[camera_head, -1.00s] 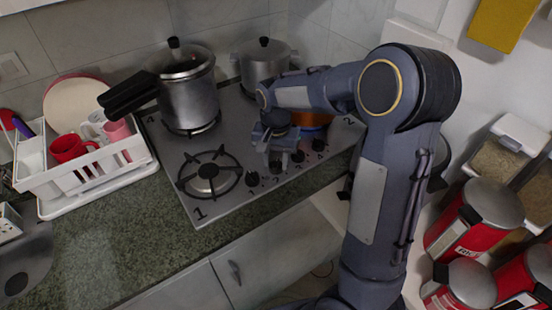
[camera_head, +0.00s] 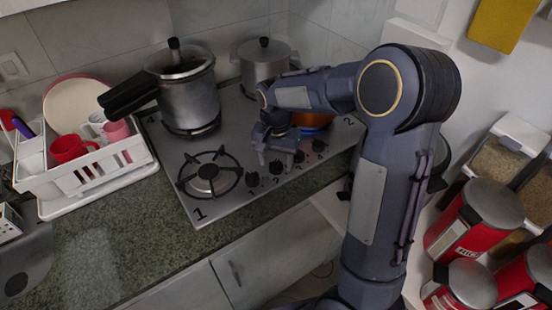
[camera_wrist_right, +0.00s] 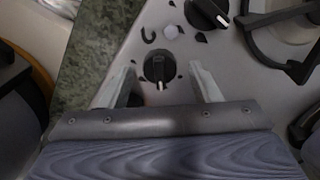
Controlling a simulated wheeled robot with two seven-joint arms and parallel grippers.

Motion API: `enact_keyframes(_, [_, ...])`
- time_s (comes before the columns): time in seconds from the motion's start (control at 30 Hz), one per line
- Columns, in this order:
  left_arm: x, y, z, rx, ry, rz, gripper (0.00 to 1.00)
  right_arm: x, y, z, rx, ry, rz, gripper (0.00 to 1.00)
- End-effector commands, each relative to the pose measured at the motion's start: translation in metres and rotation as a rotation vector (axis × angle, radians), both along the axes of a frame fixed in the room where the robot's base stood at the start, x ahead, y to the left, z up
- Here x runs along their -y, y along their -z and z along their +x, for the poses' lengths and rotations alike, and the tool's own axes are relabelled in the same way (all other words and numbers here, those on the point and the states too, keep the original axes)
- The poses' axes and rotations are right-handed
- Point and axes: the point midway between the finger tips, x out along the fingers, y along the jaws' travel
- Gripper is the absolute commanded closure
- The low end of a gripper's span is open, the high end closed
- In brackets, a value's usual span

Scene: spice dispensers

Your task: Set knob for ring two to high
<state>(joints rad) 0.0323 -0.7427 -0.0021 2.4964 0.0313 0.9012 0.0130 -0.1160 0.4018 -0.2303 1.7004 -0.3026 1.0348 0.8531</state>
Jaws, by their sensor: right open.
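The grey stove top (camera_head: 240,130) has a row of black knobs (camera_head: 318,145) along its front edge. The number 2 (camera_head: 349,121) is marked at its right corner, where an orange pan (camera_head: 312,119) is partly hidden behind my right arm. My right gripper (camera_head: 275,158) is low over the knob row. In the wrist view it is open (camera_wrist_right: 162,68), its fingers on either side of a black knob (camera_wrist_right: 159,68) whose pale pointer line faces the gripper. I cannot tell if they touch. A second knob (camera_wrist_right: 207,12) sits beyond it. My left gripper is not in view.
A pressure cooker (camera_head: 187,95) and a steel pot (camera_head: 263,65) stand on the rear of the stove. An empty burner (camera_head: 209,174) is left of the knobs. A white dish rack (camera_head: 90,172) stands at left. Red canisters (camera_head: 470,230) are at the right.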

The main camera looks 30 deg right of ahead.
Motion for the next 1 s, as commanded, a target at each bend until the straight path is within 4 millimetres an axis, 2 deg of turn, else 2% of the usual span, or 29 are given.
enact_keyframes(0.17, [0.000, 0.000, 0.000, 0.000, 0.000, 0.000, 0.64, 0.000, -0.017, 0.001, 0.004, 0.000, 0.000, 0.43])
enact_keyframes(0.4, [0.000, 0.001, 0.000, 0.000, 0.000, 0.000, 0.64, 0.000, -0.058, 0.001, 0.005, 0.000, 0.001, 0.43])
enact_keyframes(0.5, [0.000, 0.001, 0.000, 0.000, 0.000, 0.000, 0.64, 0.000, -0.070, 0.001, 0.004, -0.001, 0.001, 0.43])
enact_keyframes(0.67, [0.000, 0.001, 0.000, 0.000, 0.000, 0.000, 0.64, 0.000, -0.078, 0.000, 0.001, 0.000, 0.000, 0.43])
enact_keyframes(1.0, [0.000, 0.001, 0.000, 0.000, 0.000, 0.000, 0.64, 0.000, -0.078, 0.000, 0.001, 0.000, 0.000, 0.43])
